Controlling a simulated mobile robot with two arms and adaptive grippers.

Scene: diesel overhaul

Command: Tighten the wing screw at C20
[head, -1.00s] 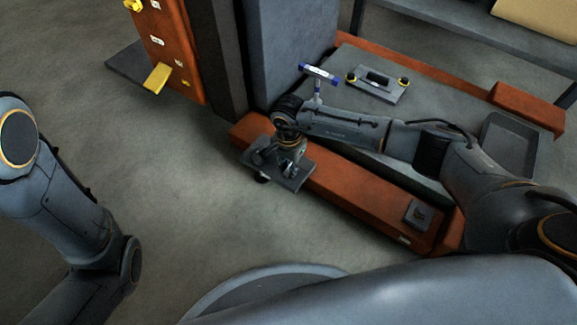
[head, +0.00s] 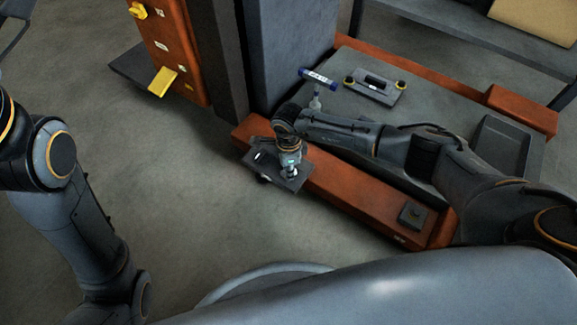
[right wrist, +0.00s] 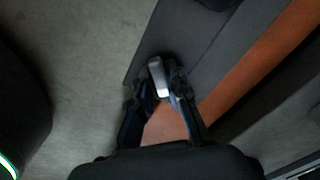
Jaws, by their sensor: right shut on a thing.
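In the head view my right gripper (head: 290,174) points down at a small dark plate (head: 263,160) that juts from the front of the orange beam. In the right wrist view its two fingers (right wrist: 162,86) are closed on a small light metal piece, which appears to be the wing screw (right wrist: 157,77), over the dark plate (right wrist: 192,42). The screw's wings and its shaft are mostly hidden by the fingers. No C20 label is readable. My left arm is at the left of the head view, with its gripper out of the frame.
The orange beam (head: 355,200) runs along the front of the grey bench (head: 430,122). A blue-and-white T-handled item (head: 318,79) and a plate with two yellow-ringed knobs (head: 375,86) are behind my right arm. A dark column and an orange panel (head: 172,45) stand left. Floor at left is clear.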

